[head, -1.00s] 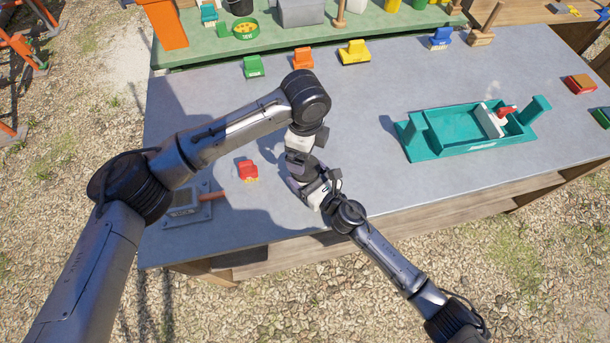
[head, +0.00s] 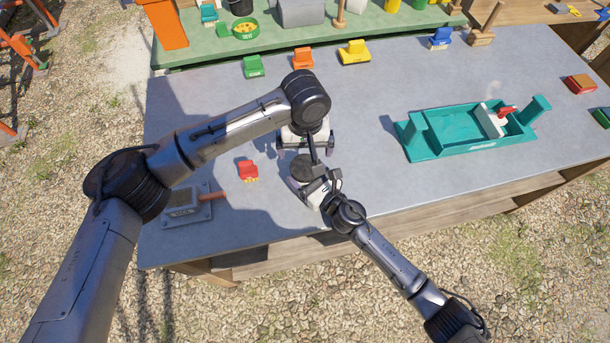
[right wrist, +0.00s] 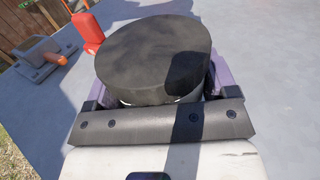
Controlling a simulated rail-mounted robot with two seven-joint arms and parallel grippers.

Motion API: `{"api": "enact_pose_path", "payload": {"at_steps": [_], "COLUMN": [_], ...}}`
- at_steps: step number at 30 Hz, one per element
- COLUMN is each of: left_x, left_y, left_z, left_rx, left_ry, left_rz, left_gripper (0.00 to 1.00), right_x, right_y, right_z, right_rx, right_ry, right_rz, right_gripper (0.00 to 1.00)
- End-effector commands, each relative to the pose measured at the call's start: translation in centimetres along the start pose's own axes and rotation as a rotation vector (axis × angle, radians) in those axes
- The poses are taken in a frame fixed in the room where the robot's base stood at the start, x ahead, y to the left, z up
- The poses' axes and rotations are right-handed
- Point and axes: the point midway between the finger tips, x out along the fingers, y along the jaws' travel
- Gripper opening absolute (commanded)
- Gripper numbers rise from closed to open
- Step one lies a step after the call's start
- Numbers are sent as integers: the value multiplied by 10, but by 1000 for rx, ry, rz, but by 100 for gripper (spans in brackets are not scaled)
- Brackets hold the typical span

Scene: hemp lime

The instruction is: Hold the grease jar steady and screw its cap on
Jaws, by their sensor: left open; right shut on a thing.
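The black round cap (head: 302,167) sits on top of the grease jar near the table's front edge, and it fills the upper middle of the right wrist view (right wrist: 152,55). Only a pale sliver of the jar (right wrist: 178,100) shows under the cap; how far the thread is engaged cannot be seen. My right gripper (head: 304,181) is shut around the jar, a finger on each side. My left gripper (head: 304,150) is open and empty, its fingers spread wide, just behind the cap in the head view. Whether it is above the cap's height is hard to tell.
A red block-like piece (head: 247,170) and a grey plate with an orange handle (head: 187,205) lie to the left. A teal tray (head: 465,133) stands at the right. Green (head: 253,66), orange (head: 303,58) and yellow (head: 354,52) pieces line the back.

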Motion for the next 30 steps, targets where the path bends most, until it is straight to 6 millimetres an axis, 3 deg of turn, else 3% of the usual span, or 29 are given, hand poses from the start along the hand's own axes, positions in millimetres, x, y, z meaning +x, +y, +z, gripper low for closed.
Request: {"api": "enact_pose_path", "payload": {"at_steps": [6,12,30], "left_x": [0,0,1], "left_y": [0,0,0], "left_z": [0,0,0], "left_rx": [-328,-511,-589], "left_ry": [0,0,0], "left_rz": [0,0,0], "left_gripper": [100,100,100], "right_x": [0,0,0], "right_y": [0,0,0], "right_z": [0,0,0], "right_rx": [0,0,0], "right_ry": [1,1,1], "right_rz": [0,0,0], "right_gripper": [13,13,13]}}
